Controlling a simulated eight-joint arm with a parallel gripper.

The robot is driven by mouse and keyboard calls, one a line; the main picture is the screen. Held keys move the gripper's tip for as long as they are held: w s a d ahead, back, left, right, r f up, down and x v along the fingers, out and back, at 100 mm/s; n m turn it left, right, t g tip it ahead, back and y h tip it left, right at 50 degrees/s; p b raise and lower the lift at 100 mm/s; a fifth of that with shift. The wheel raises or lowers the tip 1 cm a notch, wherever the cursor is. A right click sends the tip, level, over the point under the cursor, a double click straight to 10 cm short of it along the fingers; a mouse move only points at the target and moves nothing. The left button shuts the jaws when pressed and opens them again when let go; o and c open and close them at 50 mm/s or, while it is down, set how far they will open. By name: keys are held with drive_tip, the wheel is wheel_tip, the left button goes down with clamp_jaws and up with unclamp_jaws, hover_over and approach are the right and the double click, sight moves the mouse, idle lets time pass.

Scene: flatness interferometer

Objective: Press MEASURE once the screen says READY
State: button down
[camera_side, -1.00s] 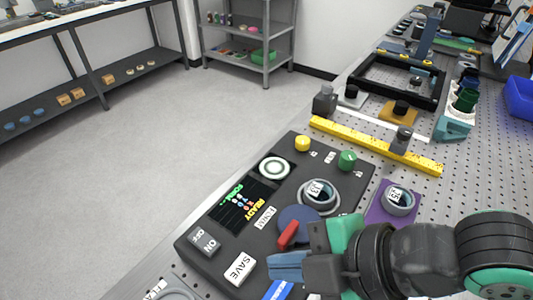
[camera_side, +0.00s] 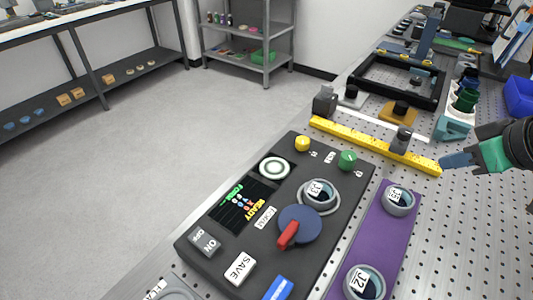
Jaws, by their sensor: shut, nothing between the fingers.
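The dark control panel (camera_side: 215,252) lies at the lower middle of the side view. Its small screen (camera_side: 238,210) shows READY in yellow letters, with green and coloured text beside it. A blue button (camera_side: 278,289) with white lettering, probably MEASURE, is at the panel's near edge, partly cut off by the picture's bottom. My gripper (camera_side: 445,163) is at the right edge of the view, its blue fingers shut and empty, pointing left near the end of the yellow bar. It is well apart from the panel and the blue button.
The panel also has ON/OFF and SAVE (camera_side: 240,268) keys, a blue dial with a red handle (camera_side: 288,235), yellow and green knobs, and a J3 socket. A purple plate (camera_side: 380,245) with J2 and another socket lies right of it. A yellow bar (camera_side: 365,143) lies behind.

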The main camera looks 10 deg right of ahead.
drive_tip(key=d+m, duration=0.2)
drive_tip(key=shift+s+d+h, duration=0.35)
drive_tip(key=shift+d+h, duration=0.05)
drive_tip(key=shift+a, duration=0.15)
wheel_tip(320, 180, up, 6)
drive_tip(key=m+g, duration=0.7)
drive_tip(key=m, duration=0.2)
hover_over(277, 292)
drive_tip(key=shift+s, duration=0.1)
wheel_tip(277, 292, down, 14)
